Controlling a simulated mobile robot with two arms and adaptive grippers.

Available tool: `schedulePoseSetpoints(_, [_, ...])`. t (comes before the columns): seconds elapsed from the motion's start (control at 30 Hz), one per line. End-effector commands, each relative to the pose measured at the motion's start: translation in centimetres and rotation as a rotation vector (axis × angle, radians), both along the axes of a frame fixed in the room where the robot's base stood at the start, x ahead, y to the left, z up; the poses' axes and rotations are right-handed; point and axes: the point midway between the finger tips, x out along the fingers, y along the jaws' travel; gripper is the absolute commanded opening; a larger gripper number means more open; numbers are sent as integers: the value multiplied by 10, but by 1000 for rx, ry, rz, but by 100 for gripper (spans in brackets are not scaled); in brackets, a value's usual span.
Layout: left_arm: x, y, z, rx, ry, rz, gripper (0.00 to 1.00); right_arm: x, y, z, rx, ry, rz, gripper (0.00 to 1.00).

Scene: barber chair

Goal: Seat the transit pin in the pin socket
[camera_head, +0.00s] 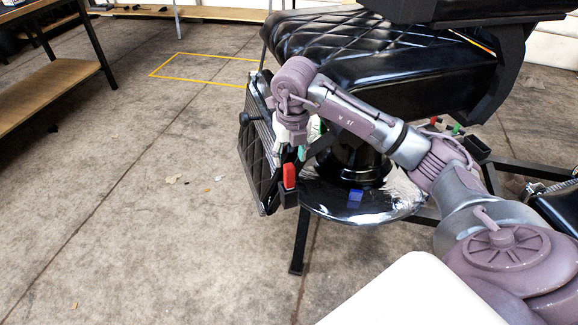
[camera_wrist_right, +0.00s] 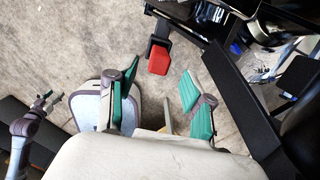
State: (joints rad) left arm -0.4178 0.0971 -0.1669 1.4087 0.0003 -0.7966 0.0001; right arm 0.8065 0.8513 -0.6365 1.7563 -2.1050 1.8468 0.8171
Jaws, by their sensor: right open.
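A red block-shaped handle (camera_head: 289,175), which I take to be the transit pin, stands upright in a black holder (camera_head: 290,198) beside the chair's footrest. It also shows in the right wrist view (camera_wrist_right: 158,62). My right gripper (camera_head: 297,153) is just above it, with teal fingers spread and nothing between them. In the right wrist view the red handle appears between and beyond the fingertips. I cannot tell which part is the pin socket. At the left of that view, an arm of mine ends in a small gripper (camera_wrist_right: 48,103), too small to read.
The black padded barber chair (camera_head: 380,60) stands above a shiny round base (camera_head: 330,210) with a blue piece (camera_head: 355,195) on it. The quilted footrest (camera_head: 256,160) is close to the right gripper. A black block (camera_head: 476,147) is at the right. The floor at left is mostly clear.

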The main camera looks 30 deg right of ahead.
Motion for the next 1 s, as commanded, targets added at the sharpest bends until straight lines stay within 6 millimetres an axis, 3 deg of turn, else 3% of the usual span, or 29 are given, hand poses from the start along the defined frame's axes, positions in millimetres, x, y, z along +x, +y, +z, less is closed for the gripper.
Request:
schedulePoseSetpoints(0.1, [-5,1,-5,0,5,-1,54,-2,1,22,0,-2,0,52])
schedulePoseSetpoints(0.3, [-9,1,-10,1,8,-2,54,-4,2,37,1,1,0,52])
schedulePoseSetpoints(1.0, [-9,2,-10,2,8,0,54,-5,2,38,0,1,0,52])
